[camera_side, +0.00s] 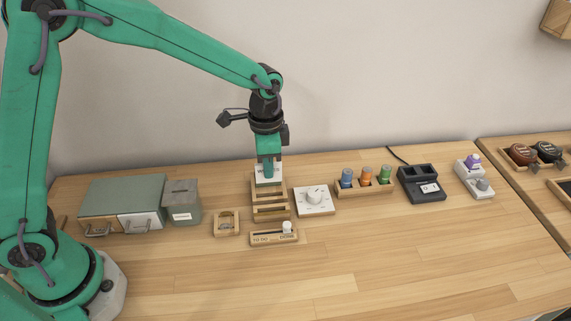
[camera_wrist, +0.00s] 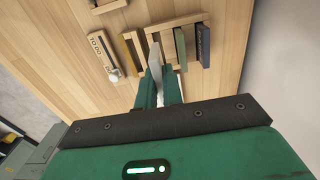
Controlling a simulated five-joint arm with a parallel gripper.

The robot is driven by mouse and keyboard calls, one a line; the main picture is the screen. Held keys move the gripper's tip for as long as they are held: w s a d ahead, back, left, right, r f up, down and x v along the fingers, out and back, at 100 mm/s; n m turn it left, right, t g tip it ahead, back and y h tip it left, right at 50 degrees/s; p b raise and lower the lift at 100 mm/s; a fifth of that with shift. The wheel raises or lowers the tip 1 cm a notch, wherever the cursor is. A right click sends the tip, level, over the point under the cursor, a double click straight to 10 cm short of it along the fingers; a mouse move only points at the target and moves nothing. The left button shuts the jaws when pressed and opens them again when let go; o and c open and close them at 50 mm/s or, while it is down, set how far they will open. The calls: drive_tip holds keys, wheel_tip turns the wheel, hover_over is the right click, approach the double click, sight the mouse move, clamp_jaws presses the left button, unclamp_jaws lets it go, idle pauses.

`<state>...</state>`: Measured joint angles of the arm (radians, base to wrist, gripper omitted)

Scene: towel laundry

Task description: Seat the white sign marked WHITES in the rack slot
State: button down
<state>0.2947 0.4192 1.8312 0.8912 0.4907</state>
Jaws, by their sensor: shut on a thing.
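The white sign (camera_side: 268,181) is held upright under my gripper (camera_side: 267,168), with only the start of its lettering showing. In the wrist view my gripper (camera_wrist: 160,85) is shut on the white sign (camera_wrist: 155,56), seen nearly edge-on. The wooden rack (camera_side: 270,212) is directly below and in front of the sign in the side view. In the wrist view the sign overlaps the rack (camera_wrist: 168,24), beside a green sign (camera_wrist: 180,48) and a dark sign (camera_wrist: 203,45). I cannot tell whether its lower edge is inside a slot; that edge is hidden.
A TO DO/DONE slider board (camera_side: 272,238) lies in front of the rack. A white dial box (camera_side: 314,202) stands close on the right, a small wooden holder (camera_side: 226,224) on the left. A grey box (camera_side: 182,203) stands farther left. The front table is clear.

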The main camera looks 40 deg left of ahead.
sight(270, 180)
drive_tip(key=shift+f, duration=0.25)
drive_tip(key=shift+f, duration=1.6)
drive_tip(key=shift+f, duration=1.3)
idle(2.0)
drive_tip(key=c, duration=1)
unclamp_jaws()
drive_tip(key=shift+w+r, duration=0.1)
drive_tip(key=shift+r, duration=0.1)
drive_tip(key=shift+w+r, duration=0.1)
drive_tip(key=shift+r, duration=3.2)
drive_tip(key=shift+s, duration=0.2)
